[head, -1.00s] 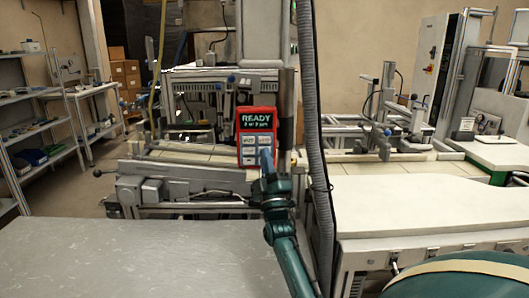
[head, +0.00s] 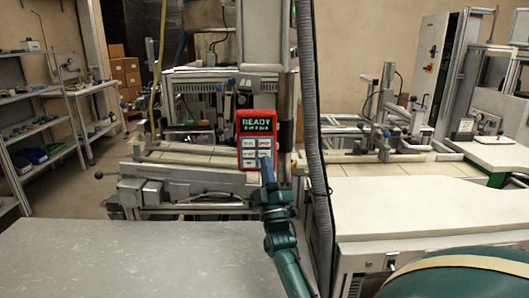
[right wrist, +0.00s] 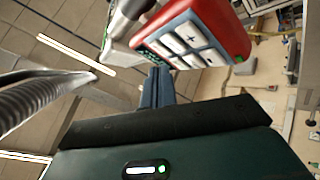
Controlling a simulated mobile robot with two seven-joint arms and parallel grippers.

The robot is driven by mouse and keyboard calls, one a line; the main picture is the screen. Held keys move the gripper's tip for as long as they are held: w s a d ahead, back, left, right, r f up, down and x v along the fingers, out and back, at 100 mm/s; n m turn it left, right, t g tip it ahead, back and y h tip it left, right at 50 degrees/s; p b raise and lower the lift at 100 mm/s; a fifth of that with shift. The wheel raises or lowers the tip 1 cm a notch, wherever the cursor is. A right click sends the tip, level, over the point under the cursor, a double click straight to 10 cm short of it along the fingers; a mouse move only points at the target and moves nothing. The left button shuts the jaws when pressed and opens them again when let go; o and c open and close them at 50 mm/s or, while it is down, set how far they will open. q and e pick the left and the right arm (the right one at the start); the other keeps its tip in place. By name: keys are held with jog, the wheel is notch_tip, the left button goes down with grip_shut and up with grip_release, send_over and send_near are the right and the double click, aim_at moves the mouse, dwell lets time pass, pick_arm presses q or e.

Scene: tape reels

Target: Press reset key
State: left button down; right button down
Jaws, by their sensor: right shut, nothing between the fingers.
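A red control panel (head: 257,138) is mounted upright on the machine's column, with a dark screen (head: 257,125) reading "READY" and a smaller line below it. Under the screen are several pale keys (head: 256,147); their labels are too small to read. My right gripper (head: 267,167) is shut and empty, its tip at the panel's lower right corner, overlapping it in the head view. In the right wrist view the panel (right wrist: 218,28) is ahead at the top, its keys (right wrist: 187,42) facing me, and my shut fingers (right wrist: 158,80) lie below them, seemingly apart from them. My left gripper is not in view.
A grey corrugated hose (head: 313,130) hangs just right of the panel and my right arm; it also shows in the right wrist view (right wrist: 45,92). A grey tabletop (head: 130,262) lies at front left and a white worktop (head: 420,208) at right. Shelves (head: 40,130) stand far left.

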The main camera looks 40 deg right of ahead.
jog(key=s+a+p, duration=0.1)
jog(key=s+a, duration=0.1)
jog(key=s, duration=0.1)
jog(key=shift+a+p, duration=0.15)
jog(key=shift+p, duration=0.2)
dwell(0.7)
